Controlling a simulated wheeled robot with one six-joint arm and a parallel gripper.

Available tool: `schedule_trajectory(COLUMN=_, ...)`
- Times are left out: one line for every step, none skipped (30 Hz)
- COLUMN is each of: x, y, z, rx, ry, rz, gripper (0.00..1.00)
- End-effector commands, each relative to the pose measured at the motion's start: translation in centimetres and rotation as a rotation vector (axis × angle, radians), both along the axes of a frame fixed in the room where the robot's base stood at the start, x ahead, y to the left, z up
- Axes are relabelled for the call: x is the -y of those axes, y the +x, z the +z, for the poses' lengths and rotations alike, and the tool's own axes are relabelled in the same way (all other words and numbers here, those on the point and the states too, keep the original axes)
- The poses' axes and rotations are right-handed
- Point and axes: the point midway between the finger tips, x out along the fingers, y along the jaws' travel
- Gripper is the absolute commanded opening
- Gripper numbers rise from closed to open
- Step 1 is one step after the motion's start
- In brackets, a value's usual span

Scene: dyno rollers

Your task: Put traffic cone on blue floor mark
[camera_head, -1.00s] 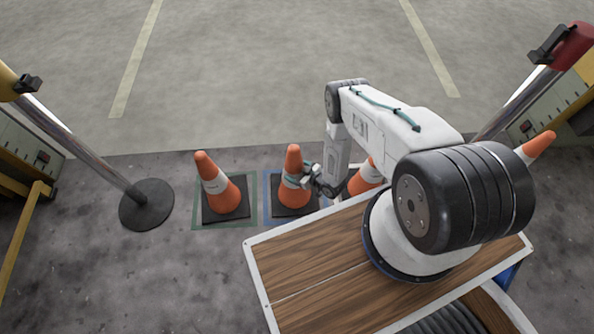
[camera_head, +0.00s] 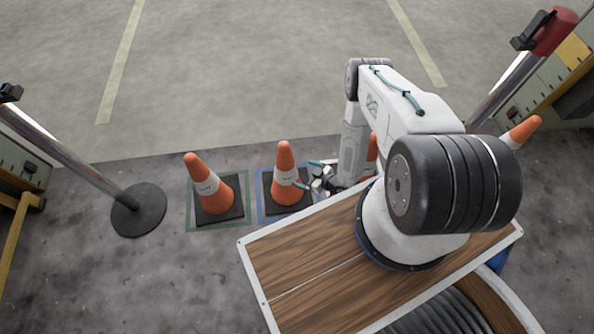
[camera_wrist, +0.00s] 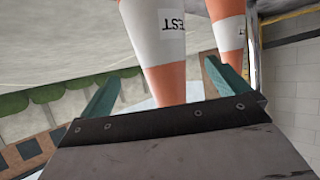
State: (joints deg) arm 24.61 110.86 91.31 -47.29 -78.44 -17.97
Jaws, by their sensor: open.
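An orange and white traffic cone (camera_head: 285,178) stands upright on its black base inside the blue floor mark (camera_head: 260,198). The mark's left edge shows, but its right side is partly hidden by my arm and the wooden deck. My gripper (camera_head: 312,180) is open just right of this cone, low beside its body. In the wrist view the cone (camera_wrist: 160,35) rises between and beyond the spread green fingers (camera_wrist: 162,88). I cannot tell whether a finger touches it. A second cone (camera_head: 208,187) stands upright inside the green floor mark (camera_head: 190,212), to the left.
A third cone (camera_head: 372,148) is mostly hidden behind my arm. Another cone (camera_head: 523,131) stands at the right. A post with a round black base (camera_head: 138,210) stands at left, another post (camera_head: 500,88) at right. Open concrete floor (camera_head: 260,70) lies beyond the cones.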

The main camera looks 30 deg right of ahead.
Motion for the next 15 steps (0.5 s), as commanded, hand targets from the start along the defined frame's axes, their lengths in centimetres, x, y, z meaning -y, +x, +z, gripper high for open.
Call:
schedule_trajectory(x=0.4, y=-0.4, z=0.3, rx=0.000, ry=0.000, rz=-0.003, gripper=1.00)
schedule_trajectory(x=0.5, y=-0.7, z=0.4, rx=0.000, ry=0.000, rz=-0.003, gripper=1.00)
schedule_trajectory(x=0.6, y=-0.9, z=0.5, rx=0.000, ry=0.000, rz=-0.001, gripper=1.00)
schedule_trajectory(x=0.6, y=-1.1, z=0.6, rx=0.000, ry=0.000, rz=-0.001, gripper=1.00)
schedule_trajectory(x=0.7, y=-1.2, z=0.7, rx=0.000, ry=0.000, rz=-0.001, gripper=1.00)
schedule_trajectory(x=0.7, y=-1.3, z=0.7, rx=0.000, ry=0.000, rz=-0.001, gripper=1.00)
schedule_trajectory(x=0.7, y=-1.3, z=0.8, rx=0.001, ry=0.000, rz=-0.001, gripper=1.00)
schedule_trajectory(x=0.7, y=-1.4, z=0.8, rx=0.001, ry=0.000, rz=-0.001, gripper=1.00)
schedule_trajectory(x=0.8, y=-1.3, z=0.8, rx=0.001, ry=-0.002, rz=0.000, gripper=1.00)
schedule_trajectory(x=0.9, y=-1.1, z=0.9, rx=0.000, ry=-0.005, rz=0.001, gripper=1.00)
schedule_trajectory(x=1.0, y=-0.7, z=1.1, rx=-0.002, ry=-0.010, rz=0.003, gripper=1.00)
schedule_trajectory(x=1.4, y=0.0, z=1.5, rx=-0.005, ry=-0.020, rz=0.004, gripper=1.00)
schedule_trajectory(x=1.8, y=0.7, z=1.9, rx=-0.012, ry=-0.030, rz=0.007, gripper=1.00)
schedule_trajectory(x=2.2, y=1.6, z=2.5, rx=-0.018, ry=-0.044, rz=0.009, gripper=1.00)
schedule_trajectory(x=3.0, y=3.0, z=3.3, rx=-0.031, ry=-0.067, rz=0.012, gripper=1.00)
